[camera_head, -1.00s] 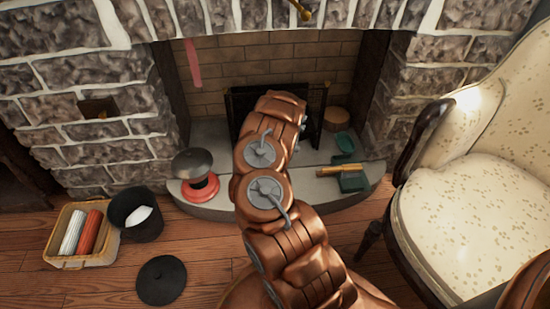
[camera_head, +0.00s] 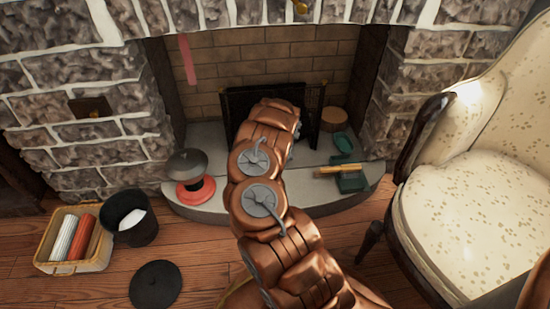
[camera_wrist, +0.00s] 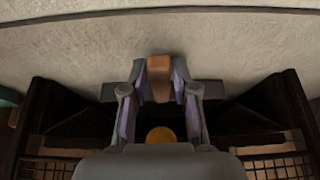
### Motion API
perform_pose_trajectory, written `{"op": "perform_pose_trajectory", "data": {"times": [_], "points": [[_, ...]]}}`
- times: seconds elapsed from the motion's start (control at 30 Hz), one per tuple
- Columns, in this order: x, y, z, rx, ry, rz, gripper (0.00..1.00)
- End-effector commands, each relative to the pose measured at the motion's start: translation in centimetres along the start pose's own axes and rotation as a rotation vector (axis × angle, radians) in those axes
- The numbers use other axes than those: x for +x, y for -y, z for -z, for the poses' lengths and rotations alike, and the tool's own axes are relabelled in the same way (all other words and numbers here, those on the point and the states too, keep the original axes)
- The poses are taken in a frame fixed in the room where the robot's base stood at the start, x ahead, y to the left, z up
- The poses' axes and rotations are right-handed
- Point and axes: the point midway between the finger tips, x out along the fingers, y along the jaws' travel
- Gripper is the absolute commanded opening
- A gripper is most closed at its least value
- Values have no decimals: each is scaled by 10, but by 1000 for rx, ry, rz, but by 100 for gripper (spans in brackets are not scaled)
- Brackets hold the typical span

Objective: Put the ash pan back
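My gripper (camera_wrist: 160,80) shows in the wrist view, with its fingers closed against both sides of a brown block (camera_wrist: 160,68). The block looks like the handle of the ash pan, whose dark, flat edge (camera_wrist: 206,88) shows to either side behind the fingers. Most of the pan is hidden by the gripper. In the head view my copper arm reaches over the hearth and hides the gripper and the pan. The pale stone hearth (camera_wrist: 60,50) lies beyond the fingertips in the wrist view.
A black fire screen (camera_head: 238,105) stands in the fireplace behind my arm. A grey-topped pot on a red base (camera_head: 188,165) sits on the hearth left; a green dustpan and brush (camera_head: 350,182) lie right. A basket (camera_head: 95,262), black bucket (camera_head: 135,235) and armchair (camera_head: 480,200) flank the floor.

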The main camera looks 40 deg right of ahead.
Motion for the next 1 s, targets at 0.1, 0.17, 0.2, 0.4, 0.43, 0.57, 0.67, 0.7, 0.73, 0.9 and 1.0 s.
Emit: {"op": "perform_pose_trajectory", "data": {"times": [0.1,0.17,0.2,0.4,0.43,0.57,0.67,0.7,0.73,0.9,1.0], "points": [[0,0,0,0,1,0,44],[0,0,0,0,1,0,47],[0,0,0,0,1,0,47],[0,0,0,0,1,0,47],[-1,0,0,0,1,0,47],[-7,0,1,1,2,0,47],[-18,0,1,3,3,0,47],[-23,0,2,1,3,1,47],[-26,0,2,0,3,1,47],[-48,0,3,1,1,1,47],[-60,1,4,1,-1,1,47]]}}
